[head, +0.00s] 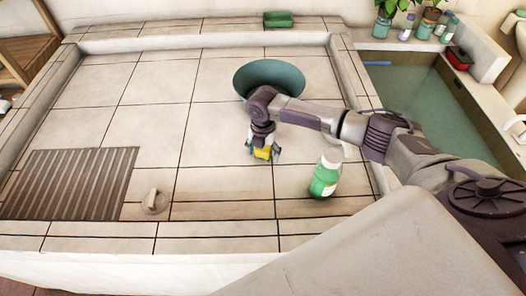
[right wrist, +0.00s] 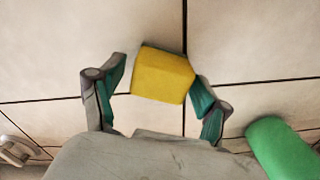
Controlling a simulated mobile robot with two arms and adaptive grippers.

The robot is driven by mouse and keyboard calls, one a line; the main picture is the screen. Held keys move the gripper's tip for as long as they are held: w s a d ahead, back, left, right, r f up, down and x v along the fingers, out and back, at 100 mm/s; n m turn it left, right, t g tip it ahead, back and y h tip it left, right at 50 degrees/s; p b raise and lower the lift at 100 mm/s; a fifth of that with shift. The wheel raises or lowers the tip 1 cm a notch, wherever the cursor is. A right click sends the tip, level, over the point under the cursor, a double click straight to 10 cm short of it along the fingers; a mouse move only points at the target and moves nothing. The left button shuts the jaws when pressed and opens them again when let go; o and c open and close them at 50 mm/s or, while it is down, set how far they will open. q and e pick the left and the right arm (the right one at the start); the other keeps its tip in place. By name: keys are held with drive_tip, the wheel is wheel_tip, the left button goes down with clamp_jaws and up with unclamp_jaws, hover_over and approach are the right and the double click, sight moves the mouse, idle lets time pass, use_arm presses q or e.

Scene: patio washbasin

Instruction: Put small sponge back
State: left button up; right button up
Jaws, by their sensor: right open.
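The small yellow sponge (head: 263,153) is a block low over or on the tiled floor of the basin, near its middle; I cannot tell whether it touches the tiles. My right gripper (head: 263,156) is directly at it, pointing down. In the right wrist view the sponge (right wrist: 163,76) lies between the two open fingers of my right gripper (right wrist: 157,72). There is a gap to the left finger, and the right finger is close to or touching the sponge. My left gripper is not in view.
A green bottle (head: 325,176) with a white cap stands right of the gripper. A teal bowl (head: 284,79) is behind it. A green block (head: 278,19) lies on the back ledge. A ribbed panel (head: 70,184) and a drain fitting (head: 154,203) are left; tiles between are clear.

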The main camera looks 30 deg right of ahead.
wheel_tip(320, 180, up, 12)
drive_tip(key=shift+r+b, duration=0.2)
drive_tip(key=shift+b, duration=0.2)
idle(0.5)
